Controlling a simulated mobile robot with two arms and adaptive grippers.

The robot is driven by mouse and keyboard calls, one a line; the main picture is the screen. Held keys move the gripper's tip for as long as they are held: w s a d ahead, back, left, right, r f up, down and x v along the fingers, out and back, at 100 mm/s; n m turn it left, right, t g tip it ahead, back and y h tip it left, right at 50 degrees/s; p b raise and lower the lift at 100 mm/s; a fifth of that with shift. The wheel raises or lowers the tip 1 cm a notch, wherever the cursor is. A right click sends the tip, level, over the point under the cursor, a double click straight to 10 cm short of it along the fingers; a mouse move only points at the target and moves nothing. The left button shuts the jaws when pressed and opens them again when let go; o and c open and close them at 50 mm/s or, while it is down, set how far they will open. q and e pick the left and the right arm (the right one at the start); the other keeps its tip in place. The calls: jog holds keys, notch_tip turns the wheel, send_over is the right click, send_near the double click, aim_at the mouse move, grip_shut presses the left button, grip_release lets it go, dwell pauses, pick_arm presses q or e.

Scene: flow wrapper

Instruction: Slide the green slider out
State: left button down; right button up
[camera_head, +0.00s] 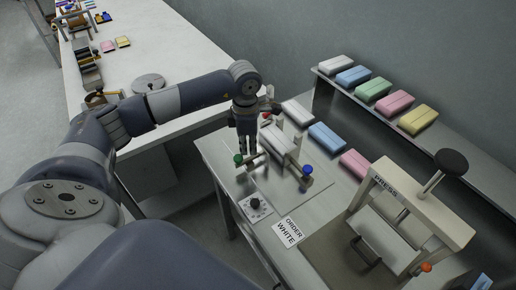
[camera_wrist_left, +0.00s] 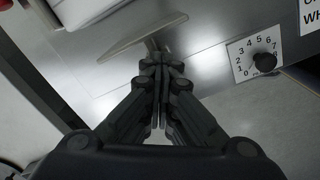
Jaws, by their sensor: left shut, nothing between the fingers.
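The green slider shows in the head view as a round green knob (camera_head: 239,159) on the near left side of the wrapper fixture. My left gripper (camera_head: 247,150) is shut and empty, pointing down close beside the green knob; I cannot tell if they touch. In the left wrist view its shut fingers (camera_wrist_left: 158,95) lie just below a flat pale bar (camera_wrist_left: 130,37) with a short stem. No green shows in that view. A white pack (camera_head: 281,139) lies in the fixture. My right gripper is not in view.
A red knob (camera_head: 266,116) and a blue knob (camera_head: 307,169) are on the same fixture. A dial (camera_head: 255,204) and an "ORDER WHITE" card (camera_head: 288,232) lie in front. A press (camera_head: 420,205) stands right. Several coloured packs line the back shelf.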

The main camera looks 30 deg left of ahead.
aim_at(248, 159)
pick_arm(q)
jog(key=shift+s+r+p, duration=0.15)
jog(key=shift+r+p, duration=0.15)
jog(key=shift+p, duration=0.25)
jog(key=r+p, duration=0.2)
jog(key=r, duration=0.3)
jog(key=shift+a+p, duration=0.2)
jog(key=shift+p, duration=0.1)
